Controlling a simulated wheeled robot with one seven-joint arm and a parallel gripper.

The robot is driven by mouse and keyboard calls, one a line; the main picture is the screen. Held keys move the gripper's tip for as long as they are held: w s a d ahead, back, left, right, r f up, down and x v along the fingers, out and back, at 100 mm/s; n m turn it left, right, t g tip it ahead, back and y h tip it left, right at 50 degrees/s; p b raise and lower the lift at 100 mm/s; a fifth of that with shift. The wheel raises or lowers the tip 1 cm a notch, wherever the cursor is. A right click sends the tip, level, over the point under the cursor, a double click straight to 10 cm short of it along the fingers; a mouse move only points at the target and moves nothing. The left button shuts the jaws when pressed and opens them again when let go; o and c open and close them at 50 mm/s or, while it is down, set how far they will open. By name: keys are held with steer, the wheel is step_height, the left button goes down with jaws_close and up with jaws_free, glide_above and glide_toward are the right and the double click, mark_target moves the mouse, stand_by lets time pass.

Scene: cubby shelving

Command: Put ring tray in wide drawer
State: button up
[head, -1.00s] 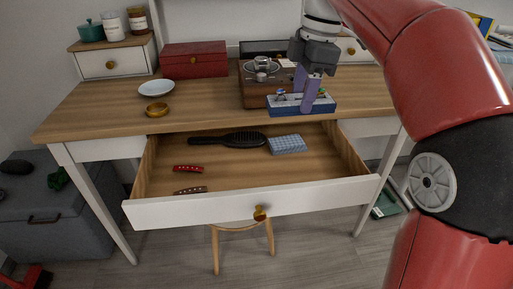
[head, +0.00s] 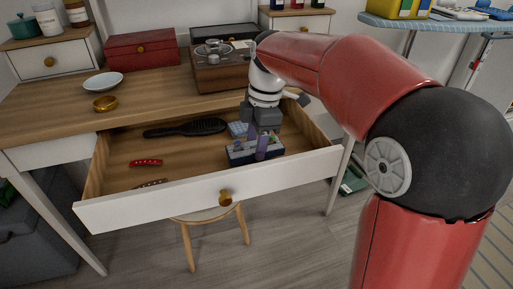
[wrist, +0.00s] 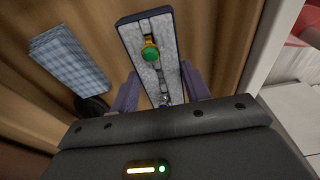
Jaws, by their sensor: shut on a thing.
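The ring tray (head: 240,155) is a dark blue tray with a pale grey inside; in the wrist view (wrist: 150,30) a gold ring with a green stone (wrist: 150,51) and a smaller ring sit in it. My gripper (head: 262,147) is shut on the tray, with purple fingers on either side of it in the wrist view. The wide drawer (head: 150,203) is pulled open under the desk top. The tray is over the drawer's right part, behind its front panel. I cannot tell whether it touches the drawer floor.
A black hairbrush (head: 190,127), a blue checked item (head: 238,129) close behind the tray, a red item (head: 146,162) and a brown item (head: 150,183) lie in the drawer. A wooden box (head: 220,74) stands on the desk. The drawer's middle floor is clear.

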steer(key=shift+f, duration=0.9)
steer(key=shift+f, duration=0.15)
steer(key=o, duration=1.2)
steer(key=r, duration=0.4)
steer(key=d+r+p, duration=0.1)
steer(key=r, duration=0.3)
steer(key=d+r, duration=0.1)
steer(key=r, duration=0.3)
steer(key=shift+w+r+p, duration=0.1)
steer(key=shift+w+p, duration=0.1)
steer(key=shift+p, duration=0.2)
